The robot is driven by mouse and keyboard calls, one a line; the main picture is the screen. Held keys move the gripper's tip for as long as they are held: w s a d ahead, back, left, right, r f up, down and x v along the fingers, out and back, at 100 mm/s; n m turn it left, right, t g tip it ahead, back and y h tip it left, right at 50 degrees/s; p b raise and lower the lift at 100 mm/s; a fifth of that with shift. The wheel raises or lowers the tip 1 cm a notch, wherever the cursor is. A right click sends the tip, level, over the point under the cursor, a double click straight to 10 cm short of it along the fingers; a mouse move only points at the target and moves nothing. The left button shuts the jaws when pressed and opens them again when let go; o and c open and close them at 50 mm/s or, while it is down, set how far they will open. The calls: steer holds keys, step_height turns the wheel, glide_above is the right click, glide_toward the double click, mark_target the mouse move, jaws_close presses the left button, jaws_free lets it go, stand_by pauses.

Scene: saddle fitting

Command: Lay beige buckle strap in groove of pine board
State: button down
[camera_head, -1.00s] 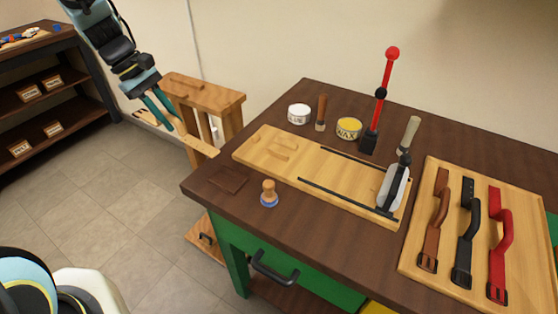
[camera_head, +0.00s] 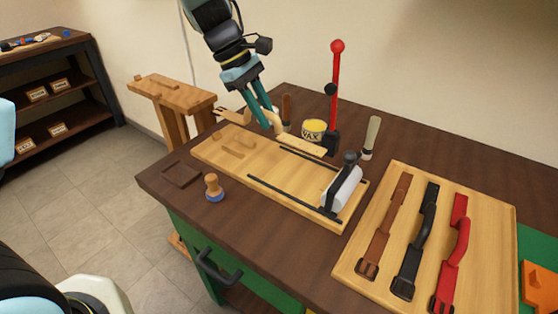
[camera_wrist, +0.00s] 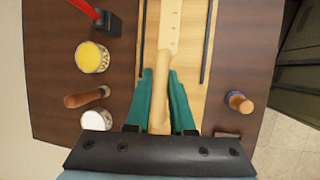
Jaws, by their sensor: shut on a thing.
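The beige strap (camera_head: 303,145) is held in my gripper (camera_head: 268,122). Its flat, holed end reaches right over the pale wooden board (camera_head: 262,168), and its forked buckle end points left. In the wrist view the strap (camera_wrist: 170,38) runs up between the fingers of my gripper (camera_wrist: 160,74), above the board (camera_wrist: 188,82). It appears apart from the board. This board bears two black rails, small pale wooden pieces at its left and a roller (camera_head: 342,187) at its right. I cannot make out a groove clearly.
A second wooden board (camera_head: 345,262) at the right holds brown, black and red straps. A red-knobbed upright lever (camera_head: 335,95), a yellow wax tin (camera_head: 313,130) and a pale-handled tool (camera_head: 371,137) stand behind. A wooden stamp (camera_head: 213,187) stands in front.

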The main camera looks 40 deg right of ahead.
step_height(320, 180, down, 9)
steer(key=shift+r+p, duration=0.1)
steer(key=shift+p, duration=0.55)
steer(key=shift+f, duration=0.2)
steer(key=c, duration=0.8)
jaws_free()
steer(key=shift+r, duration=0.1)
steer(key=shift+w+r, duration=0.1)
steer(key=shift+r, duration=0.1)
steer(key=b+v, duration=0.1)
steer(key=v, duration=1)
steer(key=shift+w+a+r+b, duration=0.15)
steer(key=shift+a+r+b, duration=0.05)
steer(key=shift+r+b, duration=0.1)
